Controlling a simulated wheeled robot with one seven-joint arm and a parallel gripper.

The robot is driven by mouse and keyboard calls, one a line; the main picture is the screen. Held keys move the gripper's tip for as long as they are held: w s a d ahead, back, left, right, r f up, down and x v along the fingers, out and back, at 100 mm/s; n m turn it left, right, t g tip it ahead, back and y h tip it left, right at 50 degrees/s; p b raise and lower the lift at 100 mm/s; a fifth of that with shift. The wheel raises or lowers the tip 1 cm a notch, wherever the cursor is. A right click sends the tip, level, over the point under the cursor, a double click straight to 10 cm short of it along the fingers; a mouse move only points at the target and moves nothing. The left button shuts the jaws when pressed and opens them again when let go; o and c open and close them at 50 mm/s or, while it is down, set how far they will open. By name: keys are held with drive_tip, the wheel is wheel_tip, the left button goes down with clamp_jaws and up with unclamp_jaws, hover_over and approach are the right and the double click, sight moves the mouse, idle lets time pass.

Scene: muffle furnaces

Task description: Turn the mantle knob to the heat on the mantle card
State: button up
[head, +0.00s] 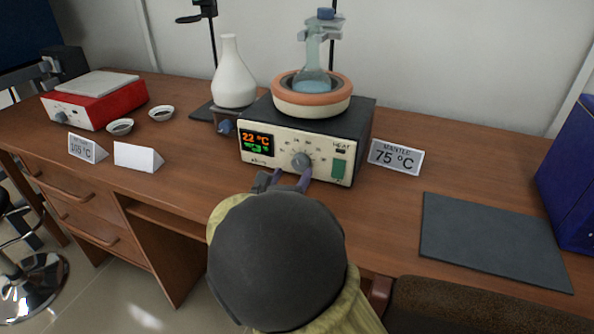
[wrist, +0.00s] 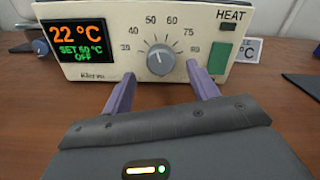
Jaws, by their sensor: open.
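The mantle knob (wrist: 161,59) is a round grey dial on the cream front panel of the heating mantle (head: 312,135). It also shows in the head view (head: 300,160). Its pointer faces roughly up, near the 50 mark; the scale includes 40, 50, 60 and 75. The display (wrist: 77,42) reads 22 °C, with a green set line that looks like 50 °C and OFF. The mantle card (head: 396,158) reads 75 °C and stands right of the mantle. My gripper (wrist: 161,84) is open and empty, its purple fingers spread to either side just below and before the knob.
A green switch (wrist: 219,58) sits under HEAT on the panel. A glass flask (head: 315,78) rests in the mantle's bowl. A white flask (head: 233,75), a red hotplate (head: 90,103) and two small dishes stand left. A dark mat (head: 492,240) lies right.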

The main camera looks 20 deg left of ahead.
sight(298, 165)
drive_tip(key=w, duration=0.4)
drive_tip(key=shift+w+d+b, duration=0.1)
drive_tip(key=shift+d+b, duration=0.05)
drive_tip(key=shift+b, duration=0.15)
drive_tip(key=c, duration=1)
idle(0.5)
drive_tip(key=o, duration=1)
drive_tip(key=s+a+p, duration=0.1)
drive_tip(key=s+p, duration=0.2)
drive_tip(key=s, duration=1.4)
drive_tip(key=shift+s+a+p, duration=0.15)
drive_tip(key=shift+s+p, duration=0.1)
drive_tip(key=shift+p, duration=0.1)
